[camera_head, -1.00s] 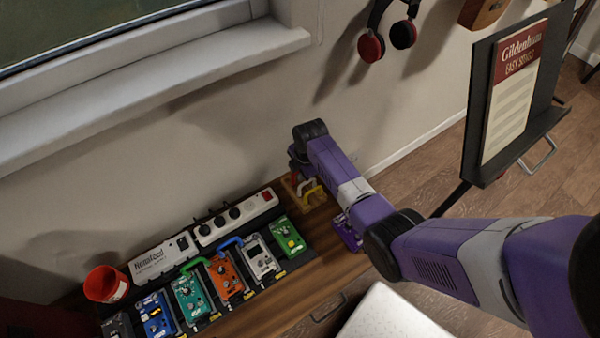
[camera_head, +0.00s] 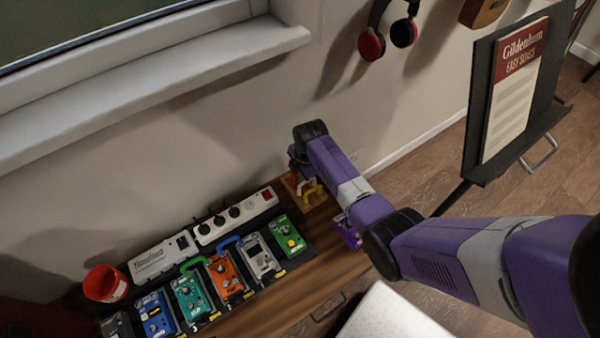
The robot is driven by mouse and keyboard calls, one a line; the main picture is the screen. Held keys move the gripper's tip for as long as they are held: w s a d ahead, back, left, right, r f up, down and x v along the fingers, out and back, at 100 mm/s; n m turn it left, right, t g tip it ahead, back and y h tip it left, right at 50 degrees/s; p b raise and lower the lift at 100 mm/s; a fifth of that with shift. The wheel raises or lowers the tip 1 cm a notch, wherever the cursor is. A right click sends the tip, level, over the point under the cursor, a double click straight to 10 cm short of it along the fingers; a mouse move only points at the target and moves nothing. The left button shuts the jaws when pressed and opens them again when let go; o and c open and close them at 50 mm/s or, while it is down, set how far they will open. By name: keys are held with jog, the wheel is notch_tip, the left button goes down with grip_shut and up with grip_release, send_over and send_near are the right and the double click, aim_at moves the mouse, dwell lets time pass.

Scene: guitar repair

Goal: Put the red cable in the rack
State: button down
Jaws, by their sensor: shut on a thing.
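My gripper (camera_head: 298,168) hangs at the end of my purple arm, over the far right end of the wooden bench top. It is small and partly hidden by my wrist. A bit of the red cable (camera_head: 293,178) shows just under it, and my gripper is shut on it. The small wooden rack (camera_head: 289,186) stands directly below, with a yellow cable (camera_head: 314,194) at its right side. The red cable is at or just above the rack; I cannot tell whether it touches it.
A pedalboard with several coloured pedals (camera_head: 230,276) and a white power strip (camera_head: 238,217) lies left of the rack. A red cup (camera_head: 105,284) stands at the far left. A music stand (camera_head: 478,110) is at the right. The wall is close behind the rack.

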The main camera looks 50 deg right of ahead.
jog(key=shift+b+x, duration=0.55)
jog(key=shift+x, duration=0.25)
jog(key=shift+s, duration=0.15)
jog(key=c, duration=1.5)
grip_release()
jog(key=shift+o, duration=0.2)
jog(key=o, duration=0.4)
jog(key=shift+r, duration=0.1)
jog(key=p+v, duration=0.2)
jog(key=w+p+v, duration=0.1)
jog(key=p+v, duration=0.4)
jog(key=shift+w+d+r+p, duration=0.15)
jog(key=shift+w+r+p, duration=0.05)
jog(key=shift+r+p, duration=0.25)
jog(key=shift+s, duration=0.1)
